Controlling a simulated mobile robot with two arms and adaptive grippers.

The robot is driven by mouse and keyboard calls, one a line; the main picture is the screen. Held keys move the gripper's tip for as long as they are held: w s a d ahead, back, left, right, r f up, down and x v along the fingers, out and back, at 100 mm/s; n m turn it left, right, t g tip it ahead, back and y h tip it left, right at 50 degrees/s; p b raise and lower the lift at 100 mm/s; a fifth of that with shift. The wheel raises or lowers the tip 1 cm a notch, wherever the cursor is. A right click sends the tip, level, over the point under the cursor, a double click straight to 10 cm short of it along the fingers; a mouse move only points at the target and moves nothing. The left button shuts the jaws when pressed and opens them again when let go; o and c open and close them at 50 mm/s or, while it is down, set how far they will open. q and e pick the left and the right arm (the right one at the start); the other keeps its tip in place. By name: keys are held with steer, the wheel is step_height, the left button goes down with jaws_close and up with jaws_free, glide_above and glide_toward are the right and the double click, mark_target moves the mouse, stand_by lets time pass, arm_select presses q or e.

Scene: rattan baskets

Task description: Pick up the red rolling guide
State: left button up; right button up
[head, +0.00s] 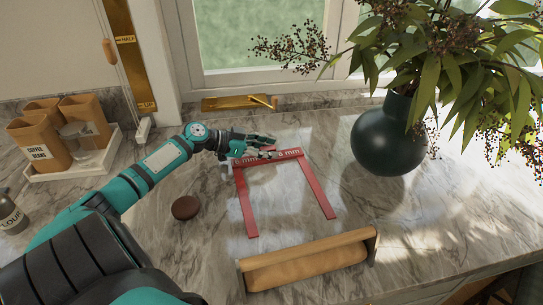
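The red rolling guide (248,210) is a flat U-shaped frame with "6 mm" printed on its far crossbar. It appears to lie on the marble counter, with its two legs pointing toward me. My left gripper (268,147) is at the left and middle part of that crossbar. Its two fingers look spread apart, one beyond the bar and one over it. My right gripper is not in view.
A wooden tray-like holder with a tan roll (308,267) stands at the counter's front. A dark round lump (186,207) lies left of the guide. A dark green vase (390,137) with branches stands at right. Canisters in a white tray (72,168) stand at left.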

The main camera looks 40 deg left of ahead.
arm_select(q)
jaws_close()
